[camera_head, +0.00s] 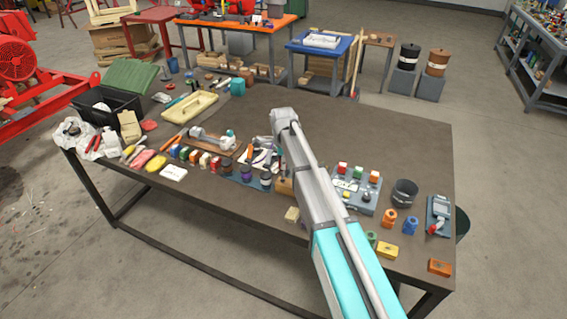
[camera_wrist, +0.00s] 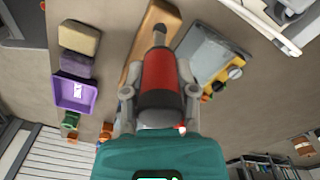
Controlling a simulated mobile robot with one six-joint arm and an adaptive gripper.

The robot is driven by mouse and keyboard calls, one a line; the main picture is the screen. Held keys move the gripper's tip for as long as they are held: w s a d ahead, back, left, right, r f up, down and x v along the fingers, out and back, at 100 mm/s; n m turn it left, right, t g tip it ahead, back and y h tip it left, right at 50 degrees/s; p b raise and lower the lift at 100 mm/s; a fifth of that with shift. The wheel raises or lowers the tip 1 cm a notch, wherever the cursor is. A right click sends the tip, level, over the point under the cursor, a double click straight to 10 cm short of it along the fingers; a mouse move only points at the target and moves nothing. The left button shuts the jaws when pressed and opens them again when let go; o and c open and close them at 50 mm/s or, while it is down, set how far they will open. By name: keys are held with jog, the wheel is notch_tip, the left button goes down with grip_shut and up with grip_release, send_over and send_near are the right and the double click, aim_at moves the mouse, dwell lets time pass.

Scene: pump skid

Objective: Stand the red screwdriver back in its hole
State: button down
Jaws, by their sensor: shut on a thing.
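In the wrist view my gripper (camera_wrist: 158,92) is shut on the red screwdriver (camera_wrist: 158,72), with one finger on each side of its red and black handle. The grey shaft end points away from the camera, toward a wooden block (camera_wrist: 160,14) beyond it. I cannot tell whether the tip is in a hole or above the block, and no hole is visible. My gripper and the screwdriver are hidden there by the arm.
A purple bin (camera_wrist: 75,93) is at left. In the head view, a button panel (camera_head: 370,199) and black cup (camera_head: 404,194) stand right of my arm.

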aim_at(283, 176)
jog(key=shift+f+b, duration=2.55)
jog(key=shift+f, duration=0.05)
dwell(0.3)
jog(key=shift+c, duration=1.6)
grip_release()
jog(key=shift+r, duration=0.15)
